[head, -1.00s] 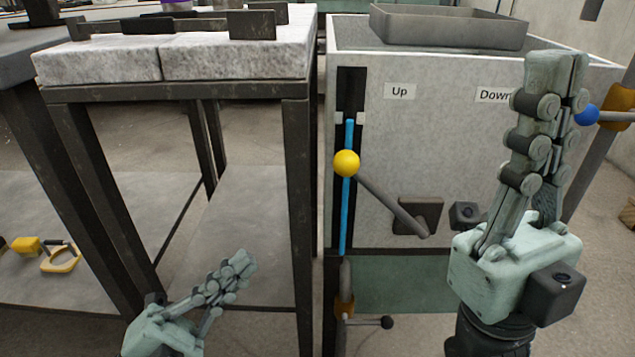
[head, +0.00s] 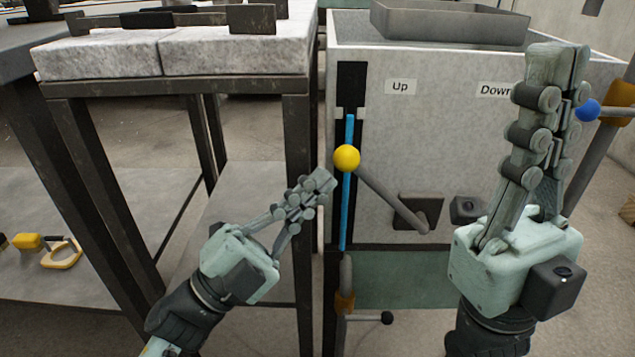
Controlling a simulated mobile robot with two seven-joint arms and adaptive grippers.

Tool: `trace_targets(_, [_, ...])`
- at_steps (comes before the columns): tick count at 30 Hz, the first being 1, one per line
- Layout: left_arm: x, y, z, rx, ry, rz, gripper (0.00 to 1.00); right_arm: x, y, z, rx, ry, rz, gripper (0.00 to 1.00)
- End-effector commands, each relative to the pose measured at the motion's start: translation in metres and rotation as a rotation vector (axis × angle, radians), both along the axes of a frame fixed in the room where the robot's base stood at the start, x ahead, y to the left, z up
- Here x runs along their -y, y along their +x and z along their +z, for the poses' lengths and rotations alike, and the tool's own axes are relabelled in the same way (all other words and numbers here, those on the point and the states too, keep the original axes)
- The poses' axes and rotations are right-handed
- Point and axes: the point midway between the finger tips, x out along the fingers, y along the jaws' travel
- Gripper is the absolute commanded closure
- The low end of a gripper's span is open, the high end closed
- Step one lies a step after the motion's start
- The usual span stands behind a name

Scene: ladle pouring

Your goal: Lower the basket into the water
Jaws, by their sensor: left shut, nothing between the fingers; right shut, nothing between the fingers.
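The grey basket (head: 450,24) sits at the top of the pale tank (head: 430,140), at the top edge of the view; the water is not visible. A lever with a yellow ball (head: 346,158) stands at the tank's left front, by a blue strip (head: 348,215). Labels read "Up" (head: 400,87) and "Down" (head: 493,91). My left gripper (head: 325,178) is shut and empty, just below and left of the yellow ball, apparently not around it. My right gripper (head: 567,50) is shut and empty, pointing up in front of the tank's right side, near a blue ball (head: 588,110) and partly hiding the "Down" label.
A stone-topped table (head: 180,55) with dark metal legs stands to the left of the tank. A lower shelf there holds a yellow-handled item (head: 62,256). A dark ball-ended handle (head: 387,318) sticks out low under the tank.

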Motion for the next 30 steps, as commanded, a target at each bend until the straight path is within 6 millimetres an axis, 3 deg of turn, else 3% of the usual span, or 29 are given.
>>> trace_targets(17, [0.006, 0.003, 0.006, 0.0, 0.005, 0.0, 1.0, 0.0, 0.001, 0.003, -0.005, 0.0, 0.001, 1.0])
trace_targets(30, [0.015, 0.003, 0.022, 0.0, 0.085, -0.001, 1.0, -0.014, 0.036, 0.001, -0.287, -0.041, 0.003, 1.0])
